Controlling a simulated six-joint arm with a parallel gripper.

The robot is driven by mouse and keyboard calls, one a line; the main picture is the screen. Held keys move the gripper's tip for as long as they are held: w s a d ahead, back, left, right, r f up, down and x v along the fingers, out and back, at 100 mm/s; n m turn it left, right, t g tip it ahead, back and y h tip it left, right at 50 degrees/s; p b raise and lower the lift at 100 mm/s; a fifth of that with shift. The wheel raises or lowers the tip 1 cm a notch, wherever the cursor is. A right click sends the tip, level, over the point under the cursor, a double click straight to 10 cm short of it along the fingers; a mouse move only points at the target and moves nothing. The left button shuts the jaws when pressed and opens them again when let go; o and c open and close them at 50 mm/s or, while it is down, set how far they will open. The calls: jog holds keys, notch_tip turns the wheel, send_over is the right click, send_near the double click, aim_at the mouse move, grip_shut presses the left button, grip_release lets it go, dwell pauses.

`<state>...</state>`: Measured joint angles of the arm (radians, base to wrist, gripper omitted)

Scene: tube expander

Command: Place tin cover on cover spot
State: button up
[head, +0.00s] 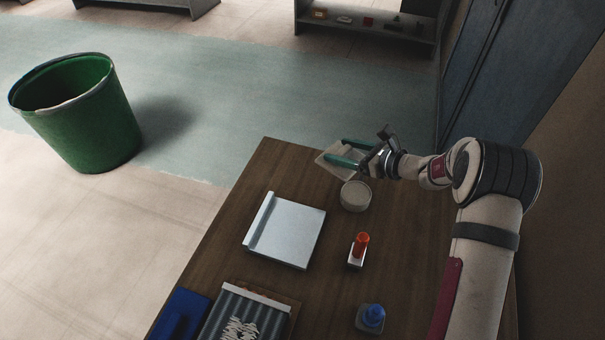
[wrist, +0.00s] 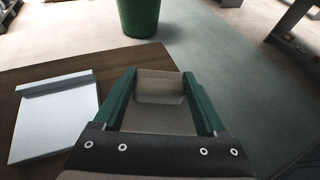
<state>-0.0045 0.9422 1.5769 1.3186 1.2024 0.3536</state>
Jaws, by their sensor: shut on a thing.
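My gripper (head: 338,150) has green fingers and is at the far end of the brown table. It is shut on a pale, flat, square-edged piece (head: 323,165), which I take to be the tin cover. In the wrist view this piece (wrist: 160,120) lies between the two green fingers, with a raised lip towards the fingertips. A round pale tin (head: 355,197) stands on the table just below the gripper in the head view. A silvery square plate (head: 287,236) with a ridge along its left side lies nearby. I cannot tell which thing is the cover spot.
A small stand with a red-orange top (head: 360,247), a blue item (head: 371,317), a dark ribbed tray (head: 237,318) and a blue box (head: 180,315) are on the wooden table (head: 225,240). A green bin (head: 85,120) stands on the floor beyond.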

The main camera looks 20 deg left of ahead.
send_over(302, 177)
notch_tip(302, 177, down, 6)
jog(key=shift+f, duration=0.25)
notch_tip(302, 177, down, 3)
jog(key=shift+a+f, duration=0.1)
jog(key=shift+f, duration=0.4)
jog(key=shift+f, duration=0.15)
jog(key=o, duration=1.3)
jog(key=shift+c, duration=0.2)
